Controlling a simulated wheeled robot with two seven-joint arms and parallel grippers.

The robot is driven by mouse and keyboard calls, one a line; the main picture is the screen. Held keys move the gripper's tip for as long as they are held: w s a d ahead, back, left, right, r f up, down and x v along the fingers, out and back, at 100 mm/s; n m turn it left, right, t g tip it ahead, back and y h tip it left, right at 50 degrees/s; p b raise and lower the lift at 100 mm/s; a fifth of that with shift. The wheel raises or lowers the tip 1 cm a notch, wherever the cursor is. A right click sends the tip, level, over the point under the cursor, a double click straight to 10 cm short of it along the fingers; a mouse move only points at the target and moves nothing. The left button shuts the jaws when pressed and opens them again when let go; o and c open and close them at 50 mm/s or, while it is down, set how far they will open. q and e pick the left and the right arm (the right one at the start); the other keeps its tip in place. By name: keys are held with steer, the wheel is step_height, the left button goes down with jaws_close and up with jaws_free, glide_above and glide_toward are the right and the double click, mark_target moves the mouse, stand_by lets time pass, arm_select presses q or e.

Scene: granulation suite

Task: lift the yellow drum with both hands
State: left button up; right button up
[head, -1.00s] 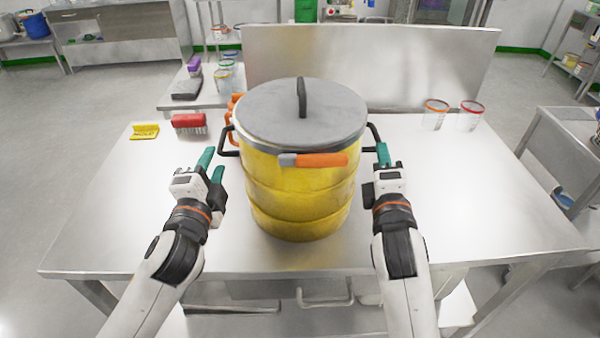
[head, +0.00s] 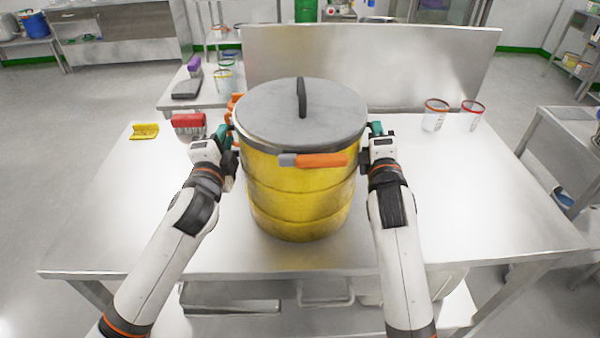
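The yellow drum (head: 300,195) stands upright on the steel table, with a grey lid (head: 270,112) that has a black grip on top. An orange and grey latch lies across its front rim. My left gripper (head: 224,134) is at the drum's left side, where the black left handle was seen. My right gripper (head: 375,131) is at the right side, by the right handle. Both handles are now mostly hidden behind the grippers. The teal fingers show only in part, so I cannot tell whether either gripper is closed on a handle.
A red brush (head: 188,121) and a yellow scraper (head: 144,131) lie at the left. Two clear jars, one with an orange rim (head: 435,115) and one with a red rim (head: 470,115), stand back right before the upright steel panel (head: 420,65).

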arm_select(q)
jaws_close()
arm_select(e)
jaws_close()
steer(key=shift+f, duration=0.1)
stand_by(0.7)
arm_select(q)
steer(key=shift+w+r, duration=0.1)
steer(key=shift+r, duration=0.2)
arm_select(e)
steer(key=shift+w+r, duration=0.1)
steer(key=shift+r, duration=0.15)
